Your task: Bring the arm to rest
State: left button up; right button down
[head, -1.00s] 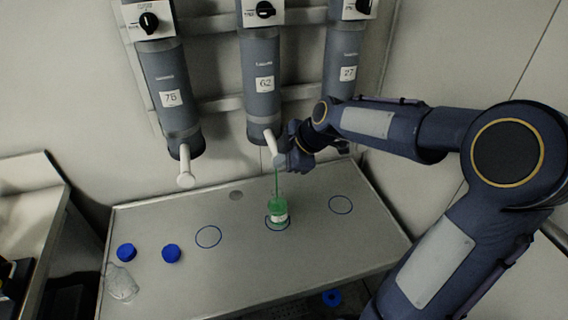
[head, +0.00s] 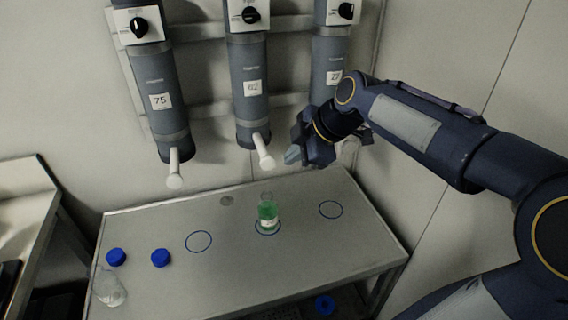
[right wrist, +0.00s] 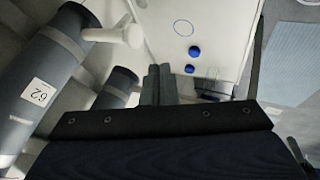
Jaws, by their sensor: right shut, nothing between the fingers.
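My right gripper (head: 293,156) is shut and empty, held above the table just right of the middle dispenser's spout. Its closed fingers also show in the right wrist view (right wrist: 159,82). My right arm comes in from the right side. A clear bottle with green liquid (head: 268,214) stands upright in the middle blue circle on the table, below and left of the gripper, apart from it. The middle dispenser, labelled 62 (head: 250,88), hangs above the bottle; no stream runs from its white spout (head: 263,151). My left gripper is not in view.
Dispensers 75 (head: 160,100) and 27 (head: 331,70) hang either side. On the table (head: 220,270) are two blue caps (head: 116,257) (head: 161,258) and a clear bottle (head: 110,288) at the left. The left and right circles are empty. Another blue object (head: 324,305) is below the table's front edge.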

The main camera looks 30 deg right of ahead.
jog(key=shift+s+d+r, duration=0.1)
jog(key=shift+s+r, duration=0.15)
jog(key=shift+r, duration=0.05)
dwell(0.4)
jog(key=s+a+f+m, duration=0.4)
jog(key=s+f+m, duration=0.1)
jog(key=s+m, duration=0.3)
jog(key=s+a+f+m+g, duration=0.1)
jog(key=s+a+f+m, duration=0.4)
jog(key=s+m, duration=0.3)
jog(key=s+f, duration=0.1)
jog(key=s, duration=0.2)
jog(key=shift+f+y, duration=0.25)
jog(key=shift+y, duration=0.05)
dwell(4.4)
